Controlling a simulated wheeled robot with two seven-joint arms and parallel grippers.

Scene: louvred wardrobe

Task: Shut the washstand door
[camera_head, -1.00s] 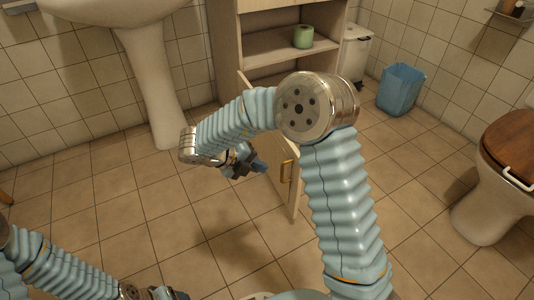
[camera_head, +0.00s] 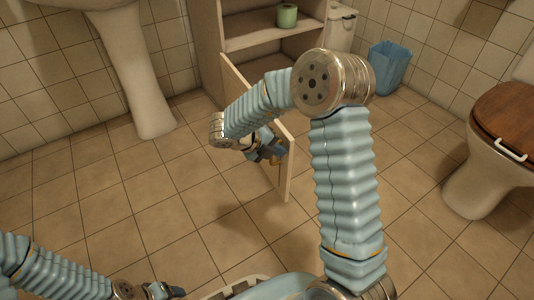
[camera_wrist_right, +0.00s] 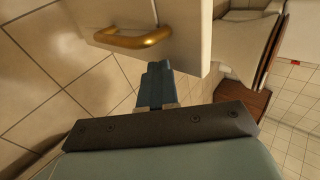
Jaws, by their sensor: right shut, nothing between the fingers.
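The washstand is a pale wooden cabinet (camera_head: 211,62) with open shelves. Its door (camera_head: 286,182) stands open, swung out toward me. The brass handle (camera_wrist_right: 133,40) shows on the door panel (camera_wrist_right: 195,40) in the wrist view; in the head view it is mostly hidden by my gripper. My right gripper (camera_head: 276,155) is shut and empty, at the door near the handle and its free edge. In the wrist view its fingers (camera_wrist_right: 156,80) overlap the panel beside the handle; I cannot tell whether they touch. My left gripper (camera_head: 170,291) is low at the front; its opening is unclear.
A green roll (camera_head: 287,16) stands on the cabinet shelf. A white bin (camera_head: 341,30) and a blue bin (camera_head: 389,68) are right of the cabinet. A toilet (camera_head: 480,170) stands far right, a sink pedestal (camera_head: 145,75) left. The tiled floor between is clear.

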